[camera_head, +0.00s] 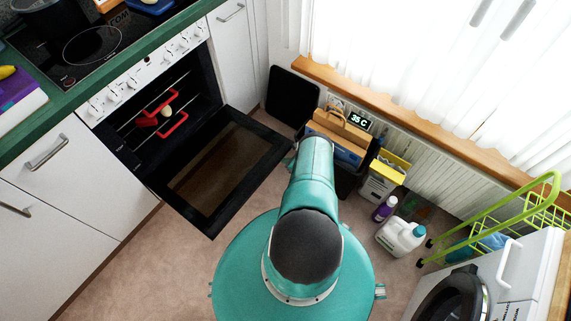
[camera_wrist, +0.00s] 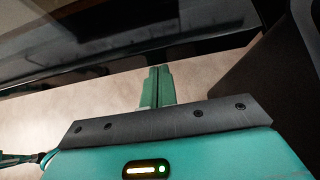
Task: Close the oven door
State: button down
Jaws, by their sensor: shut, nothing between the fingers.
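The oven (camera_head: 150,110) is built into the counter at the left in the head view, and its cavity is open. Its door (camera_head: 222,170) is folded down, dark-framed with a brownish glass pane. In the wrist view the dark door edge (camera_wrist: 130,45) crosses the upper part. My gripper (camera_wrist: 159,70) is shut and empty, its teal fingers side by side just below that edge; I cannot tell whether they touch it. In the head view my arm covers the area right of the door, and the fingers are hidden. A red-handled object (camera_head: 163,112) is on the oven rack.
A black bin (camera_head: 346,180) with a wooden-handled item, a yellow-white box (camera_head: 384,175) and bottles (camera_head: 400,237) stand right of my arm. A washing machine (camera_head: 500,280) and green rack (camera_head: 500,225) are at the lower right. Floor (camera_head: 150,270) is free below the door.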

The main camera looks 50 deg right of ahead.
jog(key=shift+r, duration=0.25)
dwell(0.4)
